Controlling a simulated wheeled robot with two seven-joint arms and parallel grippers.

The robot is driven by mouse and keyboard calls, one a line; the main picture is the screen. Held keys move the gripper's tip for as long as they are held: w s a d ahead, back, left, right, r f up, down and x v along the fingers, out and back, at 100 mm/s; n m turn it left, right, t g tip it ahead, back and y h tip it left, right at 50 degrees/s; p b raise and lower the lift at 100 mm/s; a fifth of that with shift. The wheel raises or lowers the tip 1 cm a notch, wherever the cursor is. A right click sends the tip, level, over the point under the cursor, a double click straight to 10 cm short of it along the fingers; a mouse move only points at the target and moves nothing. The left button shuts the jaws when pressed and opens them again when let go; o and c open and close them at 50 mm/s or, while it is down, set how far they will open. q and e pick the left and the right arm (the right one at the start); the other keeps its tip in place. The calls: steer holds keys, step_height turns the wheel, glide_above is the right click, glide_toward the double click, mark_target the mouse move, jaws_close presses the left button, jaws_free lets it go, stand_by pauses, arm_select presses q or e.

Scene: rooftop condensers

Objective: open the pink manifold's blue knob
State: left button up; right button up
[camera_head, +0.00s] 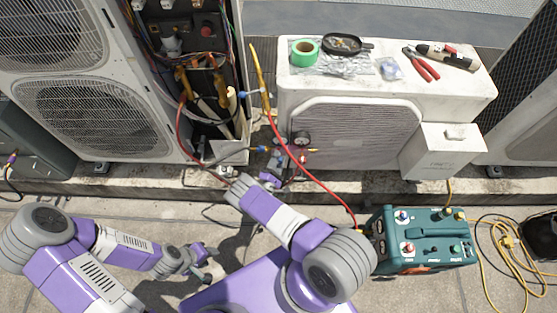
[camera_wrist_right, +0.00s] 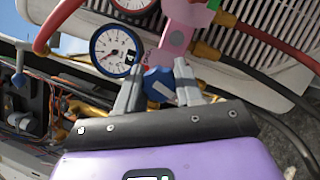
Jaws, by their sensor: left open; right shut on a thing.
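The pink manifold (camera_wrist_right: 180,28) is in the right wrist view, with a round white-faced gauge (camera_wrist_right: 117,50) beside it. The blue knob (camera_wrist_right: 157,84) is at its lower end, between the fingers of my right gripper (camera_wrist_right: 158,82), which is shut on it. In the head view my right gripper (camera_head: 270,180) is at the manifold (camera_head: 295,153), in front of the white condenser; the knob is too small to make out there. My left gripper (camera_head: 203,262) is open and empty, low over the paving and away from the manifold.
A red hose (camera_head: 318,184) runs from the manifold area to a teal pump unit (camera_head: 420,262). The white condenser (camera_head: 440,88) carries green tape (camera_head: 304,52), red pliers (camera_head: 424,66) and other items. An opened unit with wiring stands left. A yellow cable (camera_head: 505,255) lies right.

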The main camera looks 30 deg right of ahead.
steer(key=shift+w+a+r+n, duration=0.1)
steer(key=shift+w+a+n, duration=0.1)
steer(key=shift+n, duration=0.6)
steer(key=shift+t, duration=0.4)
steer(key=o, duration=1)
steer(key=shift+d, duration=0.1)
steer(key=shift+s, duration=0.1)
steer(key=shift+s, duration=0.1)
steer(key=v, duration=0.7)
steer(key=shift+a, duration=0.25)
